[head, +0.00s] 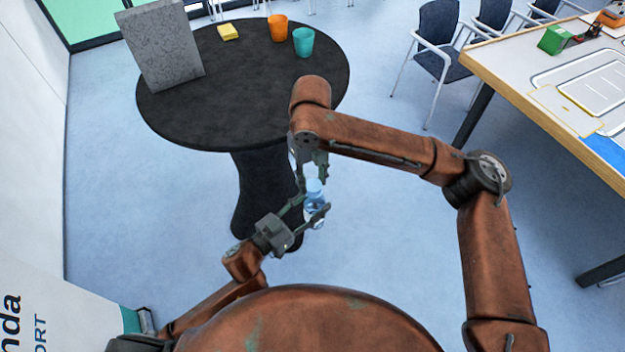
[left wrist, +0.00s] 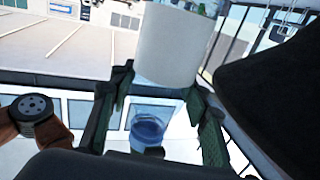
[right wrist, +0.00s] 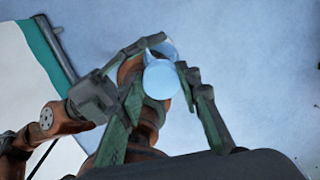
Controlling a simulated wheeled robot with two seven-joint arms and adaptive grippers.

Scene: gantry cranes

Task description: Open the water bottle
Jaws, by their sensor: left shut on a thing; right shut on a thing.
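The water bottle (head: 316,208) is small, clear and blue with a pale blue cap (head: 313,186). It is in mid-air in front of the round table. My left gripper (head: 308,208), from the lower left, is shut around its body. My right gripper (head: 312,172) comes down from above and is shut on the cap. In the right wrist view the round cap (right wrist: 161,79) is between my right fingers, with my left gripper behind it. In the left wrist view the blue bottle (left wrist: 148,127) shows between my left fingers. Whether cap and bottle are apart cannot be told.
A black round table (head: 240,120) carries a grey speckled block (head: 160,48), a yellow block (head: 228,32), an orange cup (head: 278,27) and a teal cup (head: 303,42). A pale wooden-edged table (head: 530,75) stands right, with chairs behind. Open floor lies between.

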